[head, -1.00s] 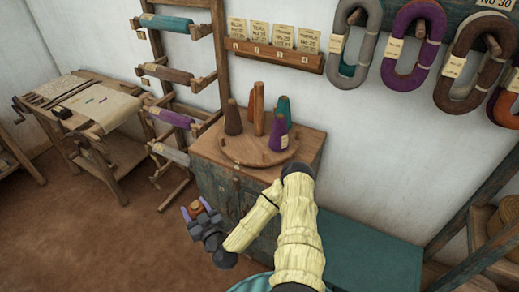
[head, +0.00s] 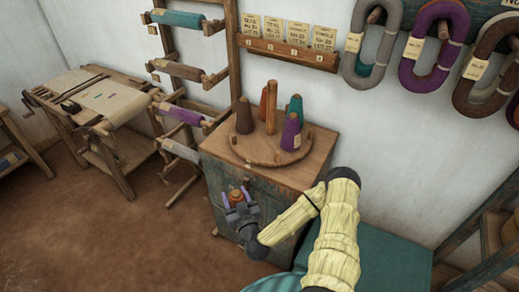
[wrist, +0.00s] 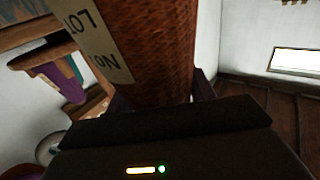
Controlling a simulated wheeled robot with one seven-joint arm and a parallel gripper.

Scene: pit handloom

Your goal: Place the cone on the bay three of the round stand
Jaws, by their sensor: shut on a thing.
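My gripper (head: 236,198) is shut on a rust-orange cone (wrist: 155,50), which fills the top middle of the wrist view with a paper lot label on its side. In the head view the held cone (head: 237,196) is small, in front of the cabinet and below the round stand. The round stand (head: 262,153) is a wooden disc with a tall central post. It carries a brown cone (head: 244,117) at left, an orange cone (head: 264,106) behind the post, a teal cone (head: 296,105) at back right and a purple cone (head: 290,132) at right. Its front left shows no cone. Bay numbers are unreadable.
The stand rests on a wooden-topped cabinet (head: 318,160). A label rack (head: 290,55) hangs on the wall behind, with yarn hanks (head: 366,45) to its right. A bobbin rack (head: 180,73) stands at left. The floor at lower left is clear.

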